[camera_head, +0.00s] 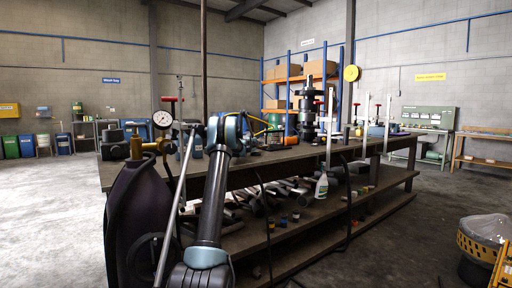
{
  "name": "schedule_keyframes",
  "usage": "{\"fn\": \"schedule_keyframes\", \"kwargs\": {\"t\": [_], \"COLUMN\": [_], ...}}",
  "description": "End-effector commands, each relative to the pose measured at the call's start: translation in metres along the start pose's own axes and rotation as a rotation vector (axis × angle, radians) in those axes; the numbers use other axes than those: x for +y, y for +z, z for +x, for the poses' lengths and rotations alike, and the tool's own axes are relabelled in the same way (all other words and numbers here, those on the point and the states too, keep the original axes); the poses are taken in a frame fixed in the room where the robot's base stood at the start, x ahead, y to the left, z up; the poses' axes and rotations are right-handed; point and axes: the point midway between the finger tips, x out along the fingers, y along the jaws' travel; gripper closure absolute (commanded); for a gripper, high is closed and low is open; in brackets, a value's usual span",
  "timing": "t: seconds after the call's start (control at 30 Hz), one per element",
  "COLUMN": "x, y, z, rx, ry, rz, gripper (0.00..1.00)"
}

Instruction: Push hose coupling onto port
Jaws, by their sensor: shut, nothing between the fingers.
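My arm rises from the bottom centre to a joint in front of the workbench. My gripper cannot be made out beyond that joint. A round white pressure gauge (163,120) stands at the left end of the bench, with a brass fitting (152,146) close below it. A dark purple bottle-shaped body (140,220) stands in front of the bench end. A thin yellow curved line (262,123), perhaps a hose, shows behind my arm. I cannot tell which part is the hose coupling or which is the port.
The long workbench (330,153) carries a tall dark gear shaft (308,108) and upright stands. Its lower shelf (300,232) holds several dark parts and a spray bottle (321,186). A yellow-banded bin (478,246) stands at lower right.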

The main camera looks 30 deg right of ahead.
Motion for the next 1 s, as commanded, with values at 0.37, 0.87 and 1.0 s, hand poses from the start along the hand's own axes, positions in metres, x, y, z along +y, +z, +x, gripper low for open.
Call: {"fn": "schedule_keyframes", "kwargs": {"t": [0.37, 0.87, 1.0], "x": [-0.001, 0.000, 0.000], "y": [-0.008, 0.000, 0.000], "z": [0.015, -0.026, -0.048], "rx": [0.000, -0.002, -0.002], "ry": [0.000, 0.000, 0.000], "rz": [0.000, 0.000, 0.000], "gripper": [1.00, 1.00, 1.00]}}
